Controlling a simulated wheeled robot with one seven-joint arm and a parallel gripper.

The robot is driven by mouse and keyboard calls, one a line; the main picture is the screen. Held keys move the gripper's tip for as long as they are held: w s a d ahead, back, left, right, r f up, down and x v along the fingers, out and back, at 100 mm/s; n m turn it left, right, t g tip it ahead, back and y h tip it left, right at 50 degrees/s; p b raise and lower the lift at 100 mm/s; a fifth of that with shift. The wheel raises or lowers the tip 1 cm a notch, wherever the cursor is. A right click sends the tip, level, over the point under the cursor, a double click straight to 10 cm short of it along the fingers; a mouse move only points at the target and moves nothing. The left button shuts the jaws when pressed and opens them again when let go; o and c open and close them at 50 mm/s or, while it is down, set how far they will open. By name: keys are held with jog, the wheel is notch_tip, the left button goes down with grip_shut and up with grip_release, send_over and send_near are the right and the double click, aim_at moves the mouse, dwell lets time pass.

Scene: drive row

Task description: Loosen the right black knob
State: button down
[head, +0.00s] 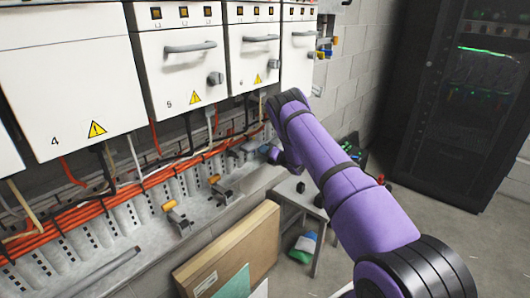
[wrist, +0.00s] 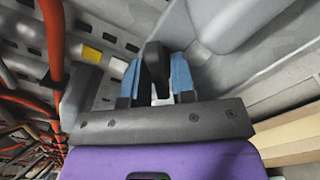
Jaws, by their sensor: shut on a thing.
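My gripper (wrist: 156,72) has two blue fingers, one on each side of a dark, upright knob-like piece, the black knob (wrist: 155,58), in the wrist view. The fingers are shut on it. In the head view my gripper (head: 262,150) is small and partly hidden by my purple arm, low against the perforated metal rail under the cabinets. The knob cannot be made out clearly there. Whether it has turned cannot be told.
White cabinets (head: 180,62) with grey handles hang above. Orange cables (head: 150,177) run along the rail. Two orange-tipped fittings (head: 177,216) stick out left of my gripper. A cardboard box (head: 228,250) and a small grey table (head: 300,195) stand below. A dark rack (head: 465,100) stands right.

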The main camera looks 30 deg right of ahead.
jog(key=shift+f+n, duration=0.15)
jog(key=shift+n, duration=0.55)
jog(key=c, duration=1.9)
grip_release()
grip_shut()
jog(key=o, duration=0.8)
grip_release()
jog(key=shift+c, duration=0.2)
jog(key=shift+d, duration=0.1)
jog(key=v, duration=1)
jog(key=shift+s, duration=0.4)
jog(key=shift+d, duration=0.1)
